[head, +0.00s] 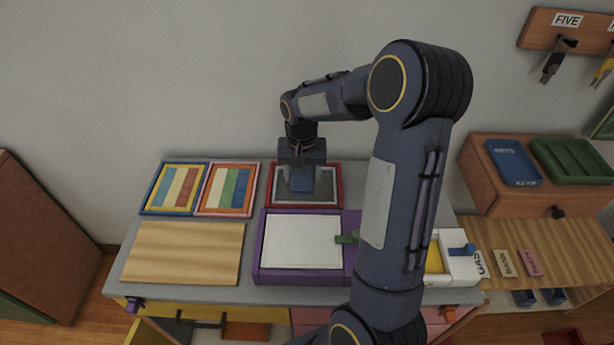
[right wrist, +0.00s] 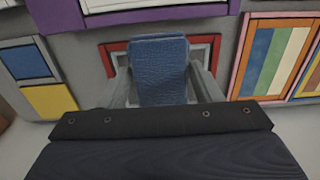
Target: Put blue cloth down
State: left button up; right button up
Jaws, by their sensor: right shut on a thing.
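The blue cloth (right wrist: 160,72) shows in the right wrist view as a folded, textured blue piece between the two fingers of my right gripper (right wrist: 162,88). In the head view my right gripper (head: 301,184) points down over the red-framed grey tray (head: 338,187) at the back of the table, shut on the blue cloth (head: 302,180). The red frame also shows behind the cloth in the right wrist view (right wrist: 112,55). I cannot tell whether the cloth touches the tray surface. My left gripper is not in view.
Left of the red-framed tray lie two striped panels (head: 228,188) and a wooden board (head: 184,252). A purple-framed white box (head: 302,241) sits in front. A white box with a yellow inside (head: 461,268) is at the right, partly behind my arm. The wall (head: 180,80) is close behind.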

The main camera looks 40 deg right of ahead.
aim_at(306, 172)
jog(key=w+d+f, duration=0.1)
jog(key=f, duration=0.1)
jog(key=w+d+f, duration=0.2)
jog(key=w+d+f+p, duration=0.1)
jog(key=w+d+f, duration=0.1)
jog(key=f, duration=0.1)
jog(key=shift+w+f, duration=0.1)
jog(key=shift+f, duration=1.4)
jog(key=shift+f, duration=0.25)
jog(key=o, duration=1)
jog(key=shift+r, duration=0.1)
jog(key=shift+c, duration=0.2)
jog(key=shift+r, duration=0.1)
